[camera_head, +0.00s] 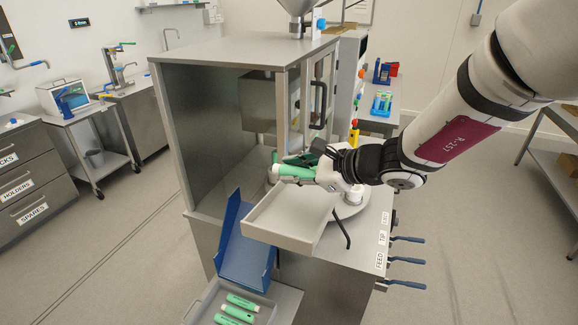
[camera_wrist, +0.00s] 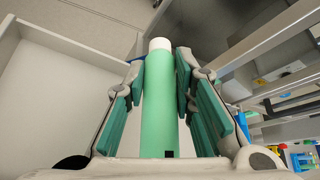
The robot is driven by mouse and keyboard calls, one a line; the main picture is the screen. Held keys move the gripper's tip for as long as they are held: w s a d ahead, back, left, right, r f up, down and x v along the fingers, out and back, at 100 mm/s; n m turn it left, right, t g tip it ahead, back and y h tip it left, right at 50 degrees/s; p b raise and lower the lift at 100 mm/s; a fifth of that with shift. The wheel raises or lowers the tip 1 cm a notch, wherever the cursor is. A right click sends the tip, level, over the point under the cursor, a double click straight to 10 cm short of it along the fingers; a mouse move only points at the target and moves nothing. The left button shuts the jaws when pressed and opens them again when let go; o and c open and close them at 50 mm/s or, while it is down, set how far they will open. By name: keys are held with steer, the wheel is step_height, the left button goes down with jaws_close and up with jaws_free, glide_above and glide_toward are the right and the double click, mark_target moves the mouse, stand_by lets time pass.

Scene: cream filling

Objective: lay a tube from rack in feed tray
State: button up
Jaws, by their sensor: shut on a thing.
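My gripper (camera_head: 300,163) is shut on a green tube (camera_head: 293,171) with a white end. It holds the tube lying roughly level above the far edge of the pale, open feed tray (camera_head: 262,228). In the wrist view the tube (camera_wrist: 159,105) lies lengthwise between the green finger pads, its white end pointing away. The tray's bare floor and wall (camera_wrist: 55,95) show to the left of the fingers, and no tube shows in it.
A steel cabinet (camera_head: 225,48) with an open front stands behind the tray. A blue chute (camera_head: 240,255) slopes beside the tray towards a grey bin with several green tubes (camera_head: 240,302). Levers labelled FEED and TIP (camera_head: 404,260) stick out at the right.

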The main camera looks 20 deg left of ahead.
mark_target(287, 204)
steer(key=shift+f+b, duration=1.1)
steer(key=shift+f, duration=2)
steer(key=shift+s+d+f, duration=0.15)
steer(key=shift+s+f, duration=0.1)
steer(key=shift+f, duration=0.45)
steer(key=shift+s+d+f+b, duration=0.1)
steer(key=shift+f+b, duration=0.25)
steer(key=shift+f, duration=0.25)
steer(key=o, duration=0.8)
steer(key=shift+w+a+r+p, duration=0.15)
steer(key=shift+r+p, duration=0.25)
steer(key=shift+r, duration=0.35)
steer(key=shift+w+a+r+p, duration=0.15)
steer(key=shift+r+p, duration=0.25)
steer(key=shift+r, duration=0.35)
steer(key=shift+r+p, duration=1)
steer(key=shift+r, duration=2.25)
